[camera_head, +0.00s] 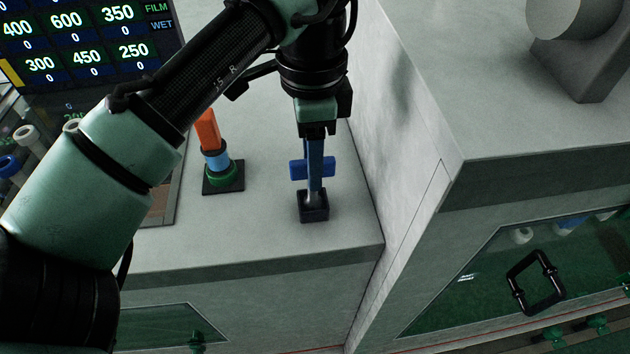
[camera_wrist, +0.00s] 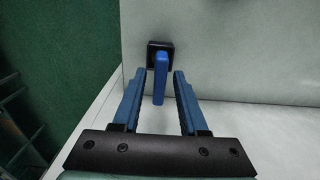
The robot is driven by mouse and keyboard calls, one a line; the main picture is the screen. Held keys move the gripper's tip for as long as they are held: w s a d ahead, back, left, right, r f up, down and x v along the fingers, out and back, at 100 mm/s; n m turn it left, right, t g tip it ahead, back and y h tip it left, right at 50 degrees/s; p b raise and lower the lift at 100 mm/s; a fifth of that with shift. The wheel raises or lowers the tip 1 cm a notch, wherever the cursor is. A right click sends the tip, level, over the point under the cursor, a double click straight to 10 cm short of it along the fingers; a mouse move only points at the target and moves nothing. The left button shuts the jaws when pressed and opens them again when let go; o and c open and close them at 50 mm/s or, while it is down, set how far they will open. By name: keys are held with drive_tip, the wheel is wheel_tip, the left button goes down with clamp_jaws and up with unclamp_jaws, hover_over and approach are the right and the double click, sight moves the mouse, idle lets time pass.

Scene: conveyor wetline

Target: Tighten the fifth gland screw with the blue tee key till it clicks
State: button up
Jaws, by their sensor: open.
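The blue tee key stands in a small black holder (camera_head: 313,208) on the grey counter top. Its blue crossbar (camera_head: 298,169) shows beside my gripper's blue fingers, with a short metal stem below. My gripper (camera_head: 315,185) points down over the key, its fingers around the handle. In the wrist view, the key's blue handle (camera_wrist: 160,75) lies between the two open fingers (camera_wrist: 154,77), with gaps visible on both sides. The holder (camera_wrist: 155,47) shows behind it. The gland screws are not identifiable in either view.
An orange, blue and green upright thing (camera_head: 213,150) on a black base stands left of the holder. A number display (camera_head: 80,40) is at upper left. A pale cabinet wall (camera_head: 400,110) rises close to the right. The counter's front edge lies just below the holder.

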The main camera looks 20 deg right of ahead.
drive_tip(key=shift+c, duration=0.3)
clamp_jaws()
drive_tip(key=shift+r, duration=0.15)
drive_tip(key=shift+r+p, duration=2.9)
drive_tip(key=shift+p, duration=0.2)
